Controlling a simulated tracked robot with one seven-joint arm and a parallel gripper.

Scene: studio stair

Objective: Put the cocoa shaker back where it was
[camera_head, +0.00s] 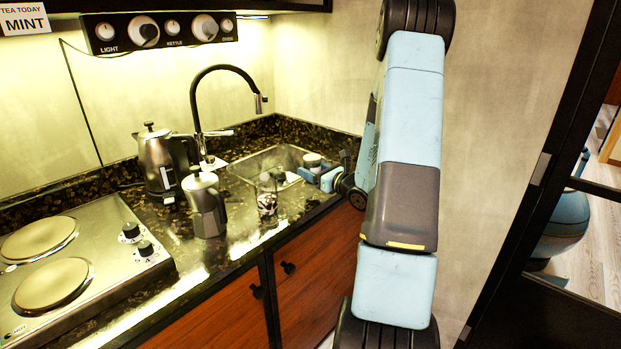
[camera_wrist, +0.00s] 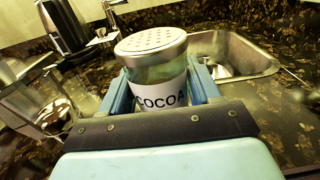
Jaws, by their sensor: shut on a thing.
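The cocoa shaker (camera_wrist: 160,98) is a clear jar with a perforated metal lid and a white label reading COCOA. My gripper (camera_wrist: 160,77) is shut on it, with one blue finger on each side, and the shaker looks upright in it. In the head view my gripper (camera_head: 318,176) is over the right side of the sink area, and the shaker's pale lid (camera_head: 312,158) shows between the fingers. The shaker's lower part is hidden there. I cannot tell whether its base touches the counter.
A glass with dark contents (camera_head: 267,196) stands left of my gripper. A moka pot (camera_head: 205,205) and a kettle (camera_head: 163,165) stand farther left. The sink (camera_head: 262,160) with a black tap (camera_head: 193,95) is behind. A hob (camera_head: 60,265) is at left.

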